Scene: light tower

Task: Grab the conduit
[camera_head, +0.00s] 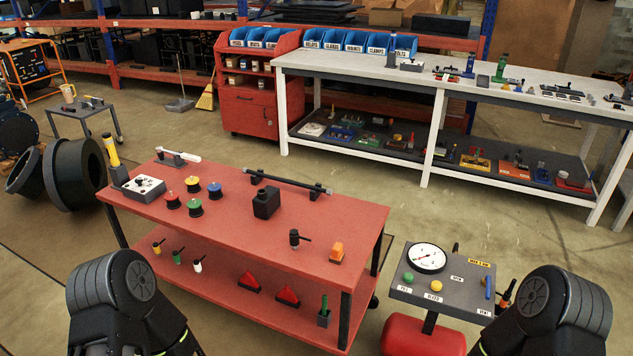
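A long dark rod (285,181), which looks like the conduit, lies near the back edge of the red table (240,236). It rests across two small black supports, one near each end, and runs slightly downward to the right in the picture. Nothing of mine touches it. My left and right arm links show at the bottom left and bottom right corners, well in front of the table. Neither gripper shows in this view, so their state is hidden.
A black canister (266,202) stands just in front of the rod. A gauge stand (440,290) is right of the table. A white workbench (450,85) stands behind, with open floor between.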

